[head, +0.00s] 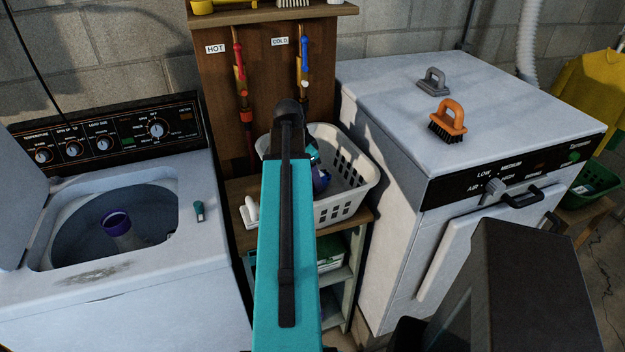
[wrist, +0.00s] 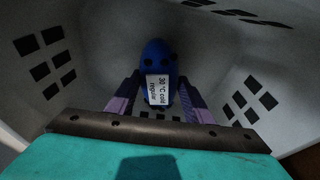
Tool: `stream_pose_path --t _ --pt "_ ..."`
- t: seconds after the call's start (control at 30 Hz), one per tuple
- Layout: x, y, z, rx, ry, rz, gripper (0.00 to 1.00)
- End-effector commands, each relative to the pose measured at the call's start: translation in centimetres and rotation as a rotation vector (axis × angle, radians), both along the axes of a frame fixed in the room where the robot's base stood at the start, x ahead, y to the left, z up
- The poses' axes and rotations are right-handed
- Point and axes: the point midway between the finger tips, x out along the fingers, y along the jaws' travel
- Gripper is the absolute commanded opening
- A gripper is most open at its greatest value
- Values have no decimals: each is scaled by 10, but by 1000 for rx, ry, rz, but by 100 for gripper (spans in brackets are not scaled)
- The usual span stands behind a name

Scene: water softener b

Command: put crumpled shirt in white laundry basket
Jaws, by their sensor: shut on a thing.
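The white laundry basket (head: 349,207) stands on a wooden shelf between the two machines, with slotted sides. In the wrist view its inner wall (wrist: 245,65) surrounds my gripper (wrist: 159,80). The fingers are shut on a rounded dark blue bundle (wrist: 155,58), which I take to be the crumpled shirt. A white care tag reading "30 °C cold regular" hangs from it. The bundle is inside the basket; I cannot tell whether it touches the bottom. In the head view, a bit of blue (head: 321,181) shows beside my arm, which hides most of the gripper.
An open washer (head: 110,225) is at left, with a purple cup inside and a small teal item on its top. Hot and cold taps are behind the basket.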

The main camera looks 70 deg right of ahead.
Motion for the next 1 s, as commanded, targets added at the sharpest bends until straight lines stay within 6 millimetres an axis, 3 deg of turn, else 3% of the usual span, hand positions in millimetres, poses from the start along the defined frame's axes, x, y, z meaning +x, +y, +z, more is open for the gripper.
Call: stream_pose_path --t 0.2,0.6,0.63,0.73,1.0 --pt "0 0 -12 0 0 0 21" --pt "-1 0 -15 0 0 -1 21" --pt "-1 0 -15 0 0 -1 48" --pt "-1 0 -15 0 0 -2 65" --pt "-1 0 -15 0 0 -2 67"
